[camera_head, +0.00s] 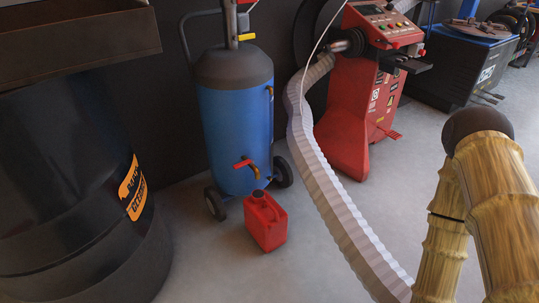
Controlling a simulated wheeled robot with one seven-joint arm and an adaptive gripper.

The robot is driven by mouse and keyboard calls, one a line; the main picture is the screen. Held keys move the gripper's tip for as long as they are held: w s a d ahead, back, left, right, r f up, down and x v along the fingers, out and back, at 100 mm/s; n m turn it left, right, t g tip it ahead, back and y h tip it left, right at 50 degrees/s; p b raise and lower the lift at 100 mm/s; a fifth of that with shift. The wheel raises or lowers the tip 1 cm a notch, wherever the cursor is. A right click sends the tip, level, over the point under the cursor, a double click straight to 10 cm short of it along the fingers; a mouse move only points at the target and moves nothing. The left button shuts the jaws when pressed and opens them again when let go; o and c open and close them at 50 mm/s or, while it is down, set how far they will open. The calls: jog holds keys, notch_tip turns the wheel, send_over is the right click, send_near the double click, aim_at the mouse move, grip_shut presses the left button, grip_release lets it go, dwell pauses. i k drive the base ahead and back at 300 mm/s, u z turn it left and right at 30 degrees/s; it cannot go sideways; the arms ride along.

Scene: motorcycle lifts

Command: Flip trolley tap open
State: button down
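The trolley (235,115) is an upright blue tank with a dark grey top, standing on two black wheels against the dark wall. Its tap (243,164) is low on the tank's front, with a red lever and a brass body whose outlet points down. The lever lies roughly sideways, pointing left; I cannot tell from here whether the tap is open or shut. A red jerrycan (266,222) stands on the floor just below and in front of the tap. My gripper is not in view; links that look like my arm show at the right, well apart from the tap.
A large black drum (70,190) stands close at left under a dark tray (80,40). A pale ribbed hose (330,170) runs down right of the trolley. A red machine (350,110) stands behind the hose. Grey floor (210,270) is clear in front of the jerrycan.

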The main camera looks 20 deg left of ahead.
aim_at(251, 162)
jog(key=z, duration=0.05)
jog(key=k, duration=0.65)
jog(key=u, duration=1.1)
jog(key=i, duration=1)
jog(key=z, duration=0.05)
